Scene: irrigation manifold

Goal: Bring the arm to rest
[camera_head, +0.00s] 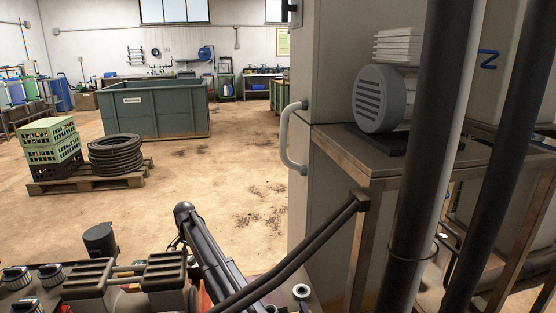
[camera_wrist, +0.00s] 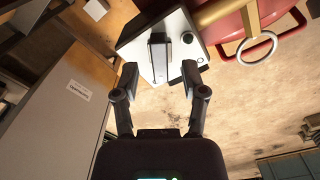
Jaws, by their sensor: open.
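In the wrist view my gripper (camera_wrist: 160,77) is open, its two dark fingers spread apart with nothing between the tips. Beyond the fingertips is a pale box-like surface (camera_wrist: 140,50) with a dark upright block (camera_wrist: 159,58) and a black knob on it. I cannot tell how far they are from the fingers. In the head view a dark jointed link (camera_head: 208,250) rises at the lower middle; I cannot tell whether it is part of my arm. My gripper's fingers cannot be made out there.
A tall grey cabinet (camera_head: 306,180) and a metal stand with a motor (camera_head: 382,98) fill the right. Green crates (camera_head: 52,140) and coiled hose (camera_head: 116,155) sit on a pallet. A large teal bin (camera_head: 155,110) stands behind. The wrist view shows a metal ring (camera_wrist: 249,62). Central floor is clear.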

